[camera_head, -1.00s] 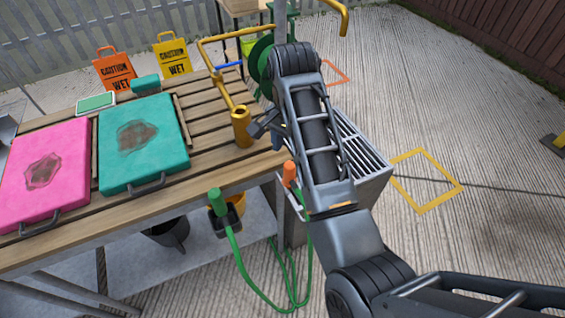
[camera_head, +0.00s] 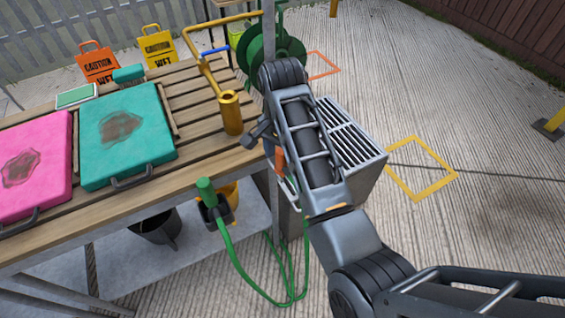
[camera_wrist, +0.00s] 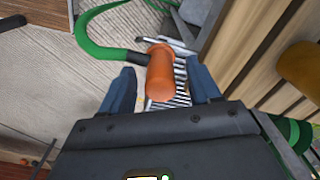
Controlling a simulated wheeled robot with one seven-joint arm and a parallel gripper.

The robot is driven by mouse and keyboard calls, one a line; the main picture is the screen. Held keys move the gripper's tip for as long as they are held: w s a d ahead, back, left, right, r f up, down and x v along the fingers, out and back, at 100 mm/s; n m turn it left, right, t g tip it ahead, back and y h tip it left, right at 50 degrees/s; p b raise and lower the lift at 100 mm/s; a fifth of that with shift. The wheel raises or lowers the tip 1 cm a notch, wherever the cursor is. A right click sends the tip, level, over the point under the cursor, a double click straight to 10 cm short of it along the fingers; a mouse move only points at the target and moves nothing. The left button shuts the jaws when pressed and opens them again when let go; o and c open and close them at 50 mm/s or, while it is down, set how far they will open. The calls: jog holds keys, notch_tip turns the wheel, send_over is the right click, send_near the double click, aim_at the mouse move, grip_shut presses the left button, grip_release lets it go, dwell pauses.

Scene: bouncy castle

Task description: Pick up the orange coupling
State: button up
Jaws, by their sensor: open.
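The orange coupling (camera_wrist: 160,72) is a short orange cylinder that shows in the wrist view between the two dark blue fingers of my gripper (camera_wrist: 163,88). The fingers are apart, with a gap on each side of it. In the head view, part of the orange coupling (camera_head: 280,162) shows at the table's right end, partly hidden by my arm. My gripper (camera_head: 260,138) shows there only in part, at the table corner. A green hose (camera_wrist: 90,35) runs up close to the coupling.
A brass cylinder (camera_head: 231,114) stands on the slatted table (camera_head: 110,196) near its right end. A grey slatted box (camera_head: 352,140) is right of my arm. A green coupling (camera_head: 206,192) on a hose hangs at the table's front. Teal (camera_head: 150,145) and pink (camera_head: 40,195) pads lie on the left.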

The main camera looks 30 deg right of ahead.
jog(key=c, duration=1.1)
jog(key=shift+o, duration=0.2)
